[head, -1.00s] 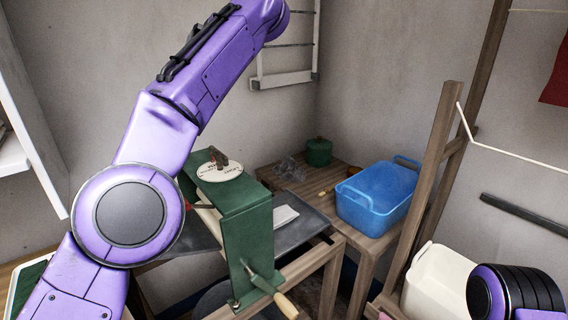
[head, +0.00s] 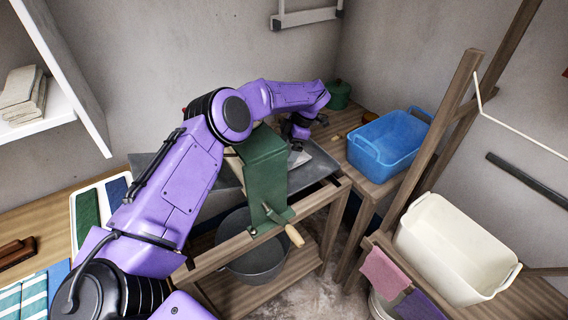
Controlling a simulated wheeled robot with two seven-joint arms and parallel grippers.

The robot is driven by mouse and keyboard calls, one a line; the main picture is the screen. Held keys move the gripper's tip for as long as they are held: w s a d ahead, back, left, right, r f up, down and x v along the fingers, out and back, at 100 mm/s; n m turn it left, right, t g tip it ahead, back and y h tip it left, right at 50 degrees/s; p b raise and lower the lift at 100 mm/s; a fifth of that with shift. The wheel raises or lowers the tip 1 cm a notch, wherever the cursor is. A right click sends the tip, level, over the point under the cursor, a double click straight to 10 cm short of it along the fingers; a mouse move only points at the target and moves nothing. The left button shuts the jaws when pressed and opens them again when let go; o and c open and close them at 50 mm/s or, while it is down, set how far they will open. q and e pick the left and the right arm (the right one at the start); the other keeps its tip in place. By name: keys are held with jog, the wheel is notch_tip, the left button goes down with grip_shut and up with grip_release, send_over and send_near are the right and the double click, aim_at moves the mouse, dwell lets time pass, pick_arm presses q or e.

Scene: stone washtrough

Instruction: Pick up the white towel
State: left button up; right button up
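A small white cloth, which looks like the white towel (head: 297,159), lies on the grey metal tray (head: 318,167) behind the green hand-cranked wringer (head: 263,170). My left arm reaches over the wringer from the left. Its dark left gripper (head: 298,143) points down just above or at the white towel. The fingers are small and partly hidden, so I cannot tell if they are open or touching the towel. The wringer and my arm hide part of the tray. My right gripper is not in view.
A blue tub (head: 388,146) and a green lidded pot (head: 338,95) stand on the wooden table behind. A cream tub (head: 450,247) is at the right near a wooden post (head: 432,140). A dark basin (head: 258,262) sits below the wringer. Folded cloths (head: 22,93) lie on the left shelf.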

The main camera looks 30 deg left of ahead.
pick_arm(q)
jog(key=p+x, duration=0.2)
jog(key=x, duration=0.2)
jog(key=shift+s+d+f+p, duration=0.1)
jog(key=shift+s+f+p, duration=0.05)
jog(key=shift+f+p, duration=0.15)
jog(key=shift+f, duration=0.2)
jog(key=c, duration=1.2)
jog(key=shift+r, duration=0.15)
